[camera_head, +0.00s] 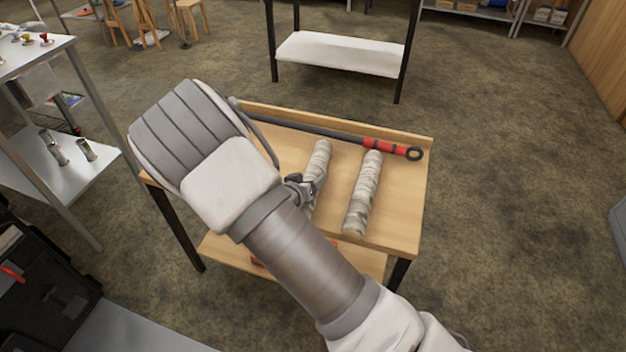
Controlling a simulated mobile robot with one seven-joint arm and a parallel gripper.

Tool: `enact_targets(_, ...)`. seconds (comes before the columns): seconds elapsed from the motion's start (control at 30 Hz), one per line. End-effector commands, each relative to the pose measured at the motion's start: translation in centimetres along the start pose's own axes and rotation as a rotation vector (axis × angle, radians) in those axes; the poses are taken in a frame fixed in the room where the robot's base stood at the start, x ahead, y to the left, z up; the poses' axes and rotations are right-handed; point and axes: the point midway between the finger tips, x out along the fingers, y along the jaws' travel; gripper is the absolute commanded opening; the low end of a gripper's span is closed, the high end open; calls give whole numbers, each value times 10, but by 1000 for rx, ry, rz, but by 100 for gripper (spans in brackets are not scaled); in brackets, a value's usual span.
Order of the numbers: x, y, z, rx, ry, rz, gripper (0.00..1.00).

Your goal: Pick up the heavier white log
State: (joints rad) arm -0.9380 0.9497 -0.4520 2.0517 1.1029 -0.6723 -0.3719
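Two white, birch-like logs lie side by side on a small wooden table (405,205). The left log (319,160) looks slimmer, and its lower left side is partly covered by my arm. The right log (363,193) looks somewhat thicker and lies fully in view, with nothing touching it. Weight cannot be seen. Part of my gripper (305,187) shows as small dark metal pieces beside my arm, overlapping the left log's middle in the picture. Most of the gripper is hidden behind my arm, so contact and finger opening cannot be told.
A long dark tool with a red handle (386,147) lies along the table's raised back edge. A metal shelf (60,165) stands left, and a black-legged rack (340,53) stands behind. Open floor lies to the right.

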Motion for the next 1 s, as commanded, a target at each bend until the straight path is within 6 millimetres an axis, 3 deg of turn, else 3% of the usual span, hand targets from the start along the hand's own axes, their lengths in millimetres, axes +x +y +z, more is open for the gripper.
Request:
enact_targets(0.03,0,0,0,0,0,0,59)
enact_targets(0.37,0,0,0,0,0,0,0)
enact_targets(0.8,-1,1,-2,1,3,1,0)
enact_targets(1.0,-8,5,-14,2,4,1,0)
